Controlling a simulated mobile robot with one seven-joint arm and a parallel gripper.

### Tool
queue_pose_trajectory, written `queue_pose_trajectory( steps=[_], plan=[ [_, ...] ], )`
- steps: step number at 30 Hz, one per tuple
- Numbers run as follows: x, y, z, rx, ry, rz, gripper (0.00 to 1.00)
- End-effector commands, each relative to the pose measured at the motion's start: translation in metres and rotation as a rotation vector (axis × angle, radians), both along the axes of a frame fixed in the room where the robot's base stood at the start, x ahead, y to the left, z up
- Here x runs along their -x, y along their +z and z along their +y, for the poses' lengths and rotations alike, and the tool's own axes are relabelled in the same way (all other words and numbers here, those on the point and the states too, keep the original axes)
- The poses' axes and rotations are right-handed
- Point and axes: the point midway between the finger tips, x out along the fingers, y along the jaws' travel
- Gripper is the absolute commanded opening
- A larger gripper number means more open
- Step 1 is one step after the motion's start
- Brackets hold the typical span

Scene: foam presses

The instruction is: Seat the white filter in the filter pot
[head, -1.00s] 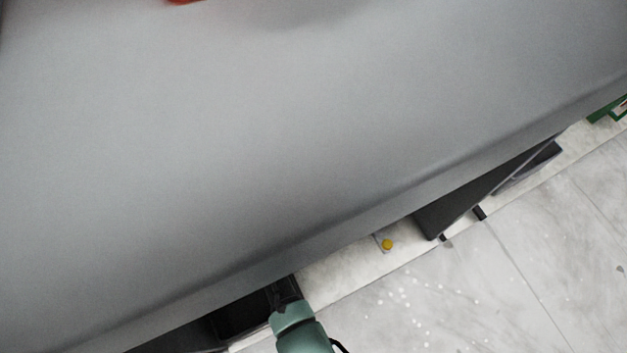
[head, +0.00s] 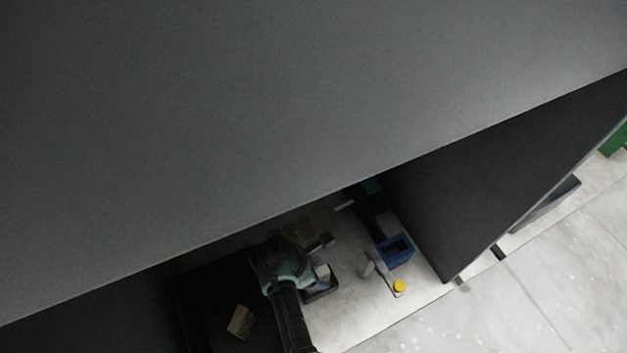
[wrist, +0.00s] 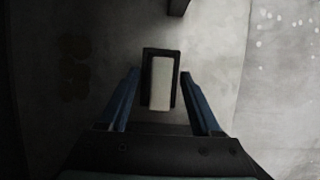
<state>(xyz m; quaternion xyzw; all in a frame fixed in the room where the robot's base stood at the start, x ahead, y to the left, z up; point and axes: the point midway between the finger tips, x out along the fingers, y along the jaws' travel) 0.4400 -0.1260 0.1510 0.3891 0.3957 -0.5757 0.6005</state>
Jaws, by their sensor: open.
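The white filter (wrist: 160,82) is a pale upright block in the middle of the wrist view. It stands in or on a dark rectangular holder (wrist: 147,57); how deep it sits cannot be told. My gripper (wrist: 160,73) is open, with one blue finger on each side of the holder and visible gaps. The head view shows a small dark open container (head: 321,292) beside my wrist, with something pale and blue at it, partly hidden by my arm. A blue open box (head: 397,249) stands to its right. I cannot tell which is the filter pot.
A large dark panel (head: 250,120) covers the upper head view. A dark side wall (head: 480,190) bounds the right. A grey upright piece (head: 366,263) and a yellow knob (head: 399,286) stand near the blue box. A tan block (head: 240,321) lies left of my arm. Pale floor is clear at lower right.

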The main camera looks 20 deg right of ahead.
Motion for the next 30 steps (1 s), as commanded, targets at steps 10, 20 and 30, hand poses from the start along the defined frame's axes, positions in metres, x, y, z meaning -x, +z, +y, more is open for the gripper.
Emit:
queue_pose_trajectory(
  steps=[10,20,30],
  plan=[
    [-0.0003,-0.0087,-0.0004,0.000,0.000,0.000,0.42],
    [-0.0005,-0.0098,-0.0002,0.000,0.000,-0.001,0.00],
    [-0.0007,-0.0088,-0.0001,-0.001,0.000,-0.002,0.00]
  ],
)
